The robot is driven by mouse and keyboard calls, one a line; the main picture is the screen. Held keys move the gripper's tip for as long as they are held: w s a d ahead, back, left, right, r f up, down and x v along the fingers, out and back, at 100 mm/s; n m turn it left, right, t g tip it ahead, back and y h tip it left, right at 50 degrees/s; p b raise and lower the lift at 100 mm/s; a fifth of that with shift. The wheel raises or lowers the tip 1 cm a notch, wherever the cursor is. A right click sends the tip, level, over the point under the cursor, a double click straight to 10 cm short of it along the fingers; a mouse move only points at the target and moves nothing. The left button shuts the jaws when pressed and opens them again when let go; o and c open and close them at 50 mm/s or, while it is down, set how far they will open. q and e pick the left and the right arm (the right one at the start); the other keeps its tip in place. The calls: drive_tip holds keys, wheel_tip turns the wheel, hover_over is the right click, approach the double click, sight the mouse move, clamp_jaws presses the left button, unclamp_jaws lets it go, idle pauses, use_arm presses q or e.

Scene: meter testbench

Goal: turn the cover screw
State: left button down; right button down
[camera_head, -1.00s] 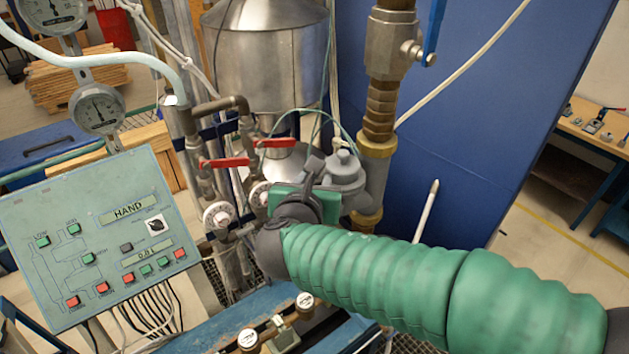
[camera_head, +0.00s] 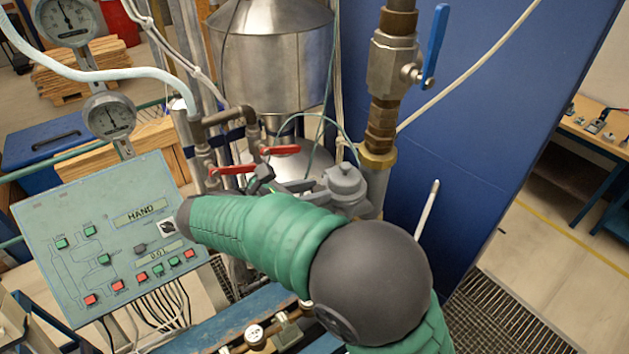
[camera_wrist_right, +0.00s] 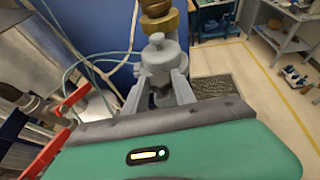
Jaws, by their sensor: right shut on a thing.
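The grey meter with its domed cover and top knob (camera_head: 345,183) stands on the pipework right of centre in the head view. It also shows in the wrist view (camera_wrist_right: 157,55), straight ahead. My right gripper (camera_head: 308,188) reaches its left side, partly hidden by my green forearm. In the wrist view my right gripper (camera_wrist_right: 158,82) has its two grey fingers on either side of a small part low on the meter. It is shut on that part, which I take to be the cover screw; its shape is mostly hidden. My left gripper is not in view.
Red-handled valves (camera_head: 232,169) sit close left of the gripper. A control panel (camera_head: 100,235) reading HAND stands at the left. A brass pipe with a blue-handled valve (camera_head: 395,60) rises behind the meter. A blue partition (camera_head: 480,110) stands behind it.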

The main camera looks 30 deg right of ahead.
drive_tip(key=shift+w+a+r+m+g+p, duration=0.1)
drive_tip(key=shift+w+m+g+p, duration=0.05)
drive_tip(key=shift+m+g+p, duration=0.3)
drive_tip(key=shift+w+r+m+g+p, duration=0.1)
drive_tip(key=shift+m+g+p, duration=0.15)
drive_tip(key=shift+m+g, duration=0.25)
drive_tip(key=shift+w+f+m+g+p, duration=0.15)
drive_tip(key=shift+m+g+p, duration=0.2)
drive_tip(key=shift+m+g, duration=0.65)
drive_tip(key=shift+w+m+g+y, duration=0.15)
drive_tip(key=shift+m+g, duration=0.75)
drive_tip(key=shift+g, duration=0.25)
drive_tip(key=shift+w+m+g+y, duration=0.15)
drive_tip(key=shift+m+g, duration=0.7)
drive_tip(key=shift+g, duration=0.25)
drive_tip(key=c, duration=1.4)
unclamp_jaws()
drive_tip(key=shift+o, duration=0.4)
drive_tip(key=shift+w, duration=0.1)
